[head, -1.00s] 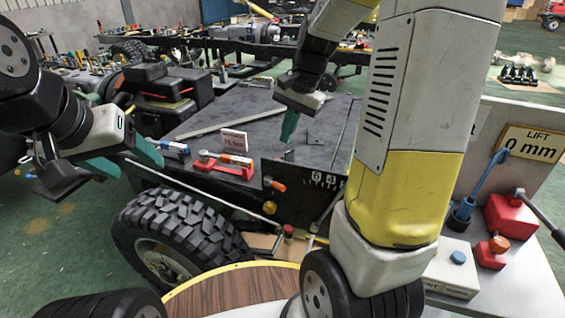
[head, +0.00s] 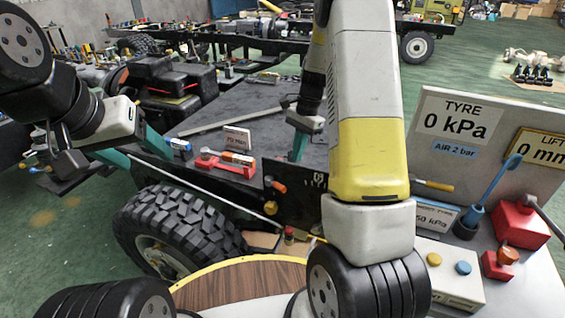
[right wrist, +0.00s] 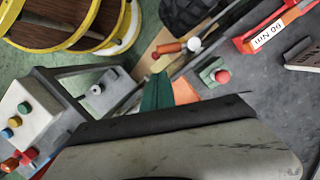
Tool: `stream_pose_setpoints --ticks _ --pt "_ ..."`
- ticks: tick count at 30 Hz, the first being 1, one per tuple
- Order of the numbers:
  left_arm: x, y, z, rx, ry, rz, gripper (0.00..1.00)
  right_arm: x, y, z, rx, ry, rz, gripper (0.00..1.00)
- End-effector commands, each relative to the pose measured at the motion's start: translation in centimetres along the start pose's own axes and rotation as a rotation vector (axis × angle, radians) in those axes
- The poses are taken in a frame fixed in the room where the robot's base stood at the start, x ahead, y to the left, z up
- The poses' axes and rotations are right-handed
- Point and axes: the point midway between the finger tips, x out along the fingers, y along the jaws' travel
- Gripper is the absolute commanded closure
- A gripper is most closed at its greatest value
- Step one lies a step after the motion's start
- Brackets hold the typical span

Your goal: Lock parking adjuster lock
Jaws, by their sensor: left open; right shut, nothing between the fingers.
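I cannot tell for sure which part is the parking adjuster lock. An orange-tipped lever (head: 276,185) and an orange-yellow knob (head: 270,208) sit on the near side of the dark chassis bed (head: 225,118). An orange handle (right wrist: 167,49) and a red knob on a small green block (right wrist: 221,76) show in the right wrist view. My right gripper (head: 299,147) is shut and empty over the bed, its teal fingers (right wrist: 158,92) pointing down. My left gripper (head: 133,148) is open and empty left of the bed, above the tyre. My right arm hides part of the bed.
A large tyre (head: 178,230) stands below.

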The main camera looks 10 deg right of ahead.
Motion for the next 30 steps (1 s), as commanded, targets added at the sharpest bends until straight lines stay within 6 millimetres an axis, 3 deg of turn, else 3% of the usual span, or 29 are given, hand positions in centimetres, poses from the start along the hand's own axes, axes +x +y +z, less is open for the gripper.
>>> stream_pose_setpoints --ticks 5,18,30 --pt "0.0 0.0 0.0 0.0 0.0 0.0 0.36 1.7 0.1 0.1 -0.001 -0.003 0.003 1.0" --pt "0.0 0.0 0.0 0.0 0.0 0.0 0.36 8.9 0.1 0.0 -0.001 -0.002 0.002 1.0" --pt "0.0 0.0 0.0 0.0 0.0 0.0 0.36 9.9 0.0 0.0 -0.001 0.0 0.0 1.0"
